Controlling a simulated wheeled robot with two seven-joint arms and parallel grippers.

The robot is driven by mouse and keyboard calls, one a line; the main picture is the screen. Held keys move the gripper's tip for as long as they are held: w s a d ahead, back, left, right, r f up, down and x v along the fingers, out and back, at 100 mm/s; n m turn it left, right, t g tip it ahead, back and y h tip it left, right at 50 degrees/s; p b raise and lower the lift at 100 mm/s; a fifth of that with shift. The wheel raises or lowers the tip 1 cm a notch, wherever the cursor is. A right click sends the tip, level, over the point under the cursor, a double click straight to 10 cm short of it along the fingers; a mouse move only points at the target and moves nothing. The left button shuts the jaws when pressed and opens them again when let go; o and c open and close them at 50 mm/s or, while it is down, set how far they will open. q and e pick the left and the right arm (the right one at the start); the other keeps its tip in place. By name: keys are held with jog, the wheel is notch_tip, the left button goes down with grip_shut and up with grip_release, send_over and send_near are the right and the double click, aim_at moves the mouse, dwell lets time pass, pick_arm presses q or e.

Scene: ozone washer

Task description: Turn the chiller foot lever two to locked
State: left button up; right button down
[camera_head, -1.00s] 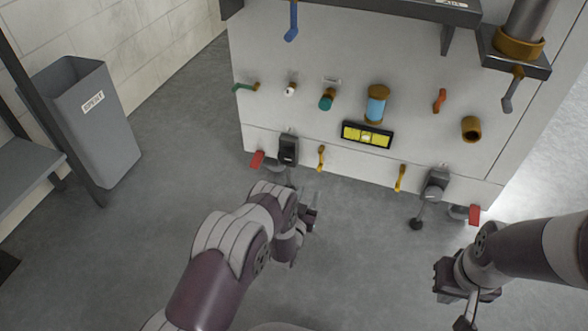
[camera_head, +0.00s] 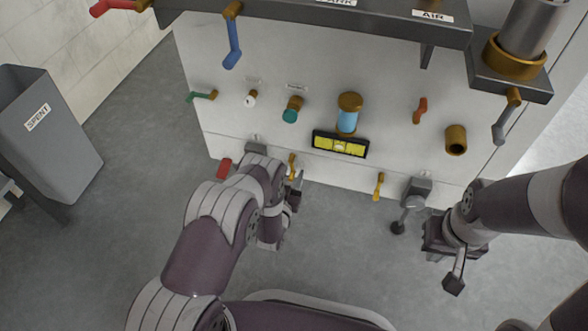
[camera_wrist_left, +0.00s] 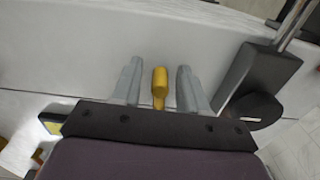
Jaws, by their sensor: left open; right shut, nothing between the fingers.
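Two small yellow levers sit low on the white cabinet's front, a left one (camera_head: 292,163) and a right one (camera_head: 379,186). Neither carries a readable label, so I cannot tell which is lever two. My left gripper (camera_head: 298,188) is at the left yellow lever. In the left wrist view, the open fingers (camera_wrist_left: 160,72) stand either side of a yellow lever (camera_wrist_left: 160,90), with a visible gap on each side. My right gripper (camera_head: 434,246) is shut and empty, in front of the cabinet's lower right.
A dark box with a rod and round knob (camera_wrist_left: 257,95) is close beside the left fingers. A grey lever unit (camera_head: 415,192) is near my right gripper. A red pedal (camera_head: 224,168), a yellow level (camera_head: 340,144) and a grey SPENT bin (camera_head: 50,140) also show.

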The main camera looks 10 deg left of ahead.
pick_arm(q)
grip_shut()
jog(key=shift+a+r+m, duration=0.1)
jog(key=shift+a+m, duration=0.05)
jog(key=shift+m, duration=0.15)
jog(key=shift+a+m, duration=0.2)
jog(key=shift+m, duration=0.3)
grip_release()
